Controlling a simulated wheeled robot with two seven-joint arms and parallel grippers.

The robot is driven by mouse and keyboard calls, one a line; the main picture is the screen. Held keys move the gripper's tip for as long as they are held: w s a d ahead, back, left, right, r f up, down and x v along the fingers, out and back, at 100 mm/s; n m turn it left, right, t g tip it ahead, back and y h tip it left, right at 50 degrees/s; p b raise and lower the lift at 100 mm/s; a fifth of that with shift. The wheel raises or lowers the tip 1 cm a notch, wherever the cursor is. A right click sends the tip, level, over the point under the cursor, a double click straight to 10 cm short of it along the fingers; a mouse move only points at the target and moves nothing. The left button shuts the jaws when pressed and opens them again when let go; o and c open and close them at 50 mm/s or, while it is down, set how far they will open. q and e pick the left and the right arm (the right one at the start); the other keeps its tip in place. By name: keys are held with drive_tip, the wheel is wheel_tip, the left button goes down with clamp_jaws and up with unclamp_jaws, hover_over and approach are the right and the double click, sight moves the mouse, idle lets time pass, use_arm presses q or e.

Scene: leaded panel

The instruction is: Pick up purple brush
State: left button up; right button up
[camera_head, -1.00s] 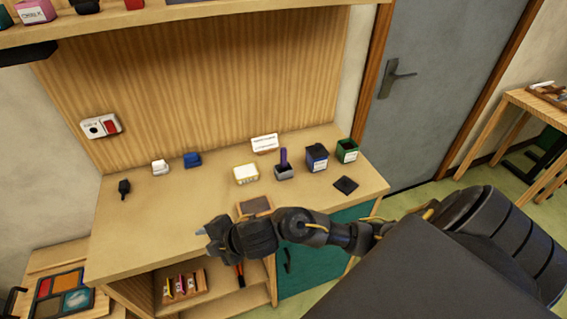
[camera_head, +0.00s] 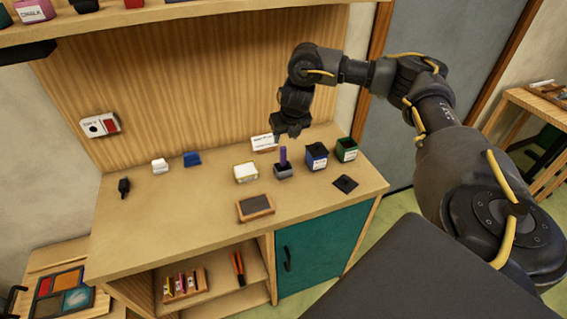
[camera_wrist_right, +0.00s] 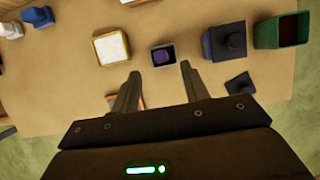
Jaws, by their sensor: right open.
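The purple brush (camera_head: 283,155) stands upright in a small dark grey holder (camera_head: 284,172) on the bench. In the right wrist view the brush (camera_wrist_right: 161,56) shows end-on as a purple round inside the square holder (camera_wrist_right: 171,62). My right gripper (camera_head: 286,136) is above the brush in the head view, its fingers pointing down. In the right wrist view my right gripper (camera_wrist_right: 158,82) is open and empty, and the brush lies ahead of the gap between its fingertips. My left gripper is not in view.
On the bench, a white-topped yellow box (camera_head: 246,172) stands left of the holder, with a blue container (camera_head: 316,158) and a green box (camera_head: 347,151) to the right. A white label card (camera_head: 265,142) stands behind. A framed slate (camera_head: 255,208) lies in front.

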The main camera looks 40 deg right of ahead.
sight(283, 152)
drive_tip(key=p+x, duration=0.1)
drive_tip(key=x, duration=0.4)
drive_tip(key=shift+w+f, duration=0.15)
drive_tip(key=shift+f, duration=0.2)
drive_tip(key=shift+f+p, duration=0.2)
drive_tip(key=shift+p, duration=0.35)
drive_tip(key=p+x, duration=0.1)
drive_tip(key=x, duration=0.1)
drive_tip(key=p+x, duration=0.1)
drive_tip(key=x, duration=0.1)
drive_tip(key=shift+f, duration=0.5)
clamp_jaws()
drive_tip(key=shift+r, duration=0.1)
